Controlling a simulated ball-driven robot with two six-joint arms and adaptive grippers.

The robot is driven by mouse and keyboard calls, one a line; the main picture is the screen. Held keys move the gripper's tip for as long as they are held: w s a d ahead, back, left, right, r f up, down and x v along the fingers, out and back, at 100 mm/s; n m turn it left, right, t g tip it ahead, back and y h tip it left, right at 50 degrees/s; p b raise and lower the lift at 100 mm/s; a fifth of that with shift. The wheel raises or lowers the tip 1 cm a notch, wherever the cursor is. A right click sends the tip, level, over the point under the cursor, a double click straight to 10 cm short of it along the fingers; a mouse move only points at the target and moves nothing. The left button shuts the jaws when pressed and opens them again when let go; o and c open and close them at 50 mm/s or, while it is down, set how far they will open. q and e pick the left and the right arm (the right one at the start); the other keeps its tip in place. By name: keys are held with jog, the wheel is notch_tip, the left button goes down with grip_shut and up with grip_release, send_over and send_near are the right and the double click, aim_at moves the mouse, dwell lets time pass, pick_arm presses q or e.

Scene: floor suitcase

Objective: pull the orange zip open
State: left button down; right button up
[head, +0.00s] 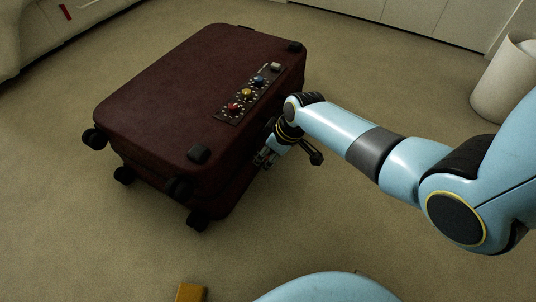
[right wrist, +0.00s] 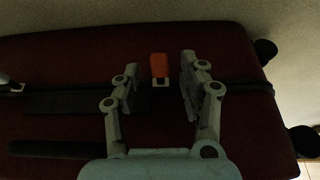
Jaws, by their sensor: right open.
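The dark maroon suitcase (head: 180,80) lies flat on the carpet in the head view, its wheels toward the lower left. My right gripper (head: 264,160) is at its right side face. In the right wrist view the orange zip pull (right wrist: 160,66) sits on the dark zip line of the suitcase side (right wrist: 60,60). The open fingers of my right gripper (right wrist: 158,88) are on either side of the pull, with gaps left and right; whether they reach its depth I cannot tell. In the head view the pull is hidden. My left gripper is not in view.
A panel (head: 248,95) with coloured knobs is on the suitcase top. A white bin (head: 505,80) stands at the right, and a yellow block (head: 191,292) lies at the bottom edge. Carpet (head: 330,210) in front of the suitcase is clear.

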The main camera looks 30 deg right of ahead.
grip_shut()
dwell(0.3)
dwell(0.3)
